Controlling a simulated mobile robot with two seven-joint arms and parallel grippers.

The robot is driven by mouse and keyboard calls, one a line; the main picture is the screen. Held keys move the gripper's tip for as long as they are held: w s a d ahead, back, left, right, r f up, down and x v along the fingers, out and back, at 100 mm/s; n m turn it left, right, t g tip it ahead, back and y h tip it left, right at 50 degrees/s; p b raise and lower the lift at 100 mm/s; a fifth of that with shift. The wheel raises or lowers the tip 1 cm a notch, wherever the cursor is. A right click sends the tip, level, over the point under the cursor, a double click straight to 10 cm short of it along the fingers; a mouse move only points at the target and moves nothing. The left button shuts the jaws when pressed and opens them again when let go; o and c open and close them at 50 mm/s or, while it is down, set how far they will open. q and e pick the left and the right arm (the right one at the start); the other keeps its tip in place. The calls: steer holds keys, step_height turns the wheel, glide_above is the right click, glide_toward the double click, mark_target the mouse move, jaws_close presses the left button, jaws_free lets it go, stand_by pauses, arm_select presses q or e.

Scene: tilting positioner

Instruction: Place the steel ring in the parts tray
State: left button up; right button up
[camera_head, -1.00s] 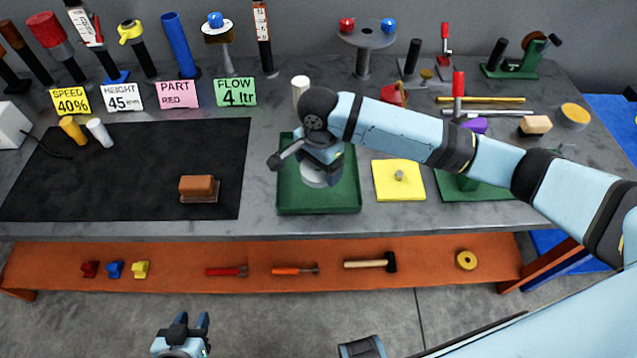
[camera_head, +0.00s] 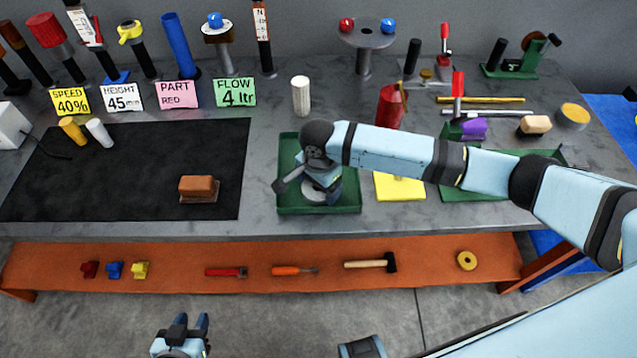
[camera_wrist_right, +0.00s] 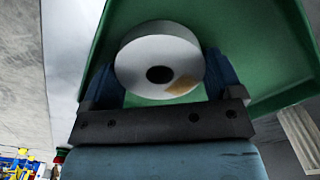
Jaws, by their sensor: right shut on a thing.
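The pale grey steel ring (camera_head: 313,194) is inside the left green tray (camera_head: 290,207), low over its floor. My right gripper (camera_head: 320,186) reaches down into that tray and is shut on the ring. In the right wrist view the ring (camera_wrist_right: 137,62) sits between the two dark blue fingers of the gripper (camera_wrist_right: 163,78), with green tray behind it. I cannot tell whether the ring touches the tray floor. My left gripper (camera_head: 190,325) is open and empty, in front of the bench near the bottom edge.
A white ribbed cylinder (camera_head: 300,96) stands behind the tray, and a red can (camera_head: 389,108) stands behind my right arm. A yellow plate (camera_head: 399,190) is right of the tray. The black mat (camera_head: 120,180) holds a brown block (camera_head: 198,187).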

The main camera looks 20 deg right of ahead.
steer(key=o, duration=1.2)
steer(key=shift+r, duration=0.2)
step_height(320, 180, up, 12)
steer(key=shift+f, duration=0.1)
